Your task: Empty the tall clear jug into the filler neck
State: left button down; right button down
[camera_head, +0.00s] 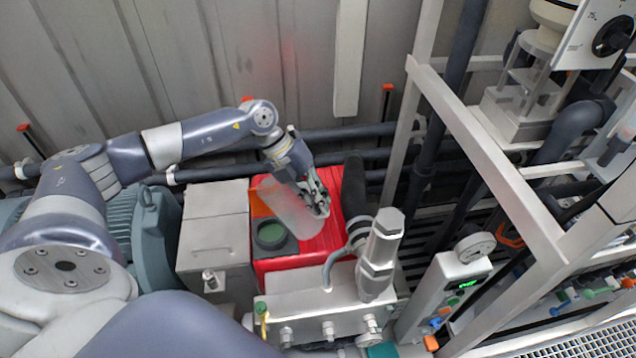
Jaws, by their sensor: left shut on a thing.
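The tall clear jug (288,206) is in the head view, tilted above a red box-shaped unit. My left gripper (318,203) is shut on the jug at its right side. A dark round filler neck (271,235) with a greenish opening sits on the red unit (321,243), just below and left of the jug. I cannot tell whether liquid is in the jug or flowing from it. My right gripper is not in view.
A grey metal box (214,226) stands left of the red unit. A metal manifold with a thick upright fitting (381,255) stands in front of it. A metal frame (500,150) and a gauge (475,247) are at the right. Dark pipes run along the back wall.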

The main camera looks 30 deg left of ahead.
pick_arm(q)
jog(key=shift+f+y+b, duration=0.15)
jog(key=shift+y+b, duration=0.25)
jog(key=shift+b, duration=0.05)
notch_tip(320, 180, down, 2)
jog(key=g+y, duration=0.1)
jog(key=y, duration=0.4)
jog(key=shift+a+y, duration=0.15)
jog(key=shift+y, duration=0.25)
jog(key=shift+a, duration=0.1)
